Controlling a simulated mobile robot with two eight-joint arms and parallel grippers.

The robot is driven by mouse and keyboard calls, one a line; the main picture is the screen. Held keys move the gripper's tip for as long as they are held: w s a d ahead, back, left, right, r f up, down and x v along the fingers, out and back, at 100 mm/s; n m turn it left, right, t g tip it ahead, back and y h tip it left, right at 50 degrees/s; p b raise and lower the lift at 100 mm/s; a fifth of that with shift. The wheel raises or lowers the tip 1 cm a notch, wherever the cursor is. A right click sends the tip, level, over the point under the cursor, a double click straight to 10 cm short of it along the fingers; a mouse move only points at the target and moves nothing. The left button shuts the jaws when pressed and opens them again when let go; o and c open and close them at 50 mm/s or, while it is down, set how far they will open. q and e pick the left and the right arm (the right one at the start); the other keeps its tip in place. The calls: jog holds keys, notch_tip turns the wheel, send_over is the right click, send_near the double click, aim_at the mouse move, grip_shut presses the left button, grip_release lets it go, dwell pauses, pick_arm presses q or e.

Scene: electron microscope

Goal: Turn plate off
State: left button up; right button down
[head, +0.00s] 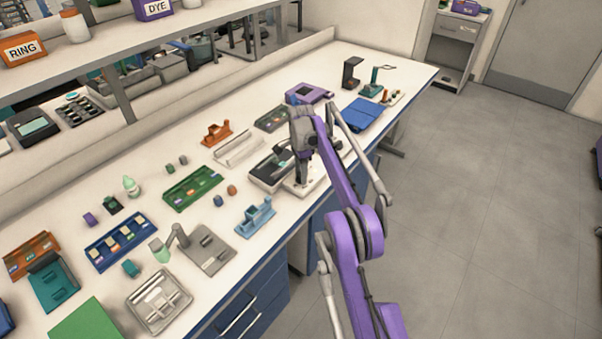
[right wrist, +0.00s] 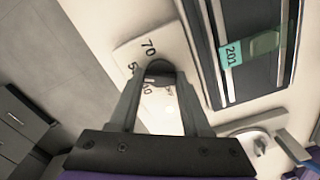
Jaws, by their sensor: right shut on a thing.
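The white plate (head: 317,184) with black numbers such as 70 lies near the front edge of the bench, and it also shows in the right wrist view (right wrist: 131,56). My right gripper (head: 302,180) reaches down onto it from above. In the right wrist view its two fingers (right wrist: 160,74) close in over the numbered face, shut on a small dark knob (right wrist: 160,67) among the numbers. The fingers cover part of the numbers and of the knob. A bright patch shows between the fingers. My left gripper is not in view.
A dark-topped device (head: 265,176) with a green tag reading 201 in the wrist view (right wrist: 231,53) stands close beside the plate. A blue holder (head: 256,217) stands in front, left. A purple device (head: 309,94) and a blue mat (head: 362,115) lie farther back.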

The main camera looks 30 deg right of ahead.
jog(key=n+p, duration=0.2)
jog(key=n, duration=0.2)
jog(key=shift+r+n, duration=0.1)
jog(key=shift+n, duration=0.3)
jog(key=n+p, duration=0.1)
jog(key=n, duration=0.5)
jog(key=shift+p, duration=0.35)
jog(key=n, duration=0.6)
jog(key=shift+n+p, duration=0.3)
jog(key=shift+p, duration=0.1)
jog(key=n, duration=0.6)
jog(key=shift+c, duration=1.8)
grip_release()
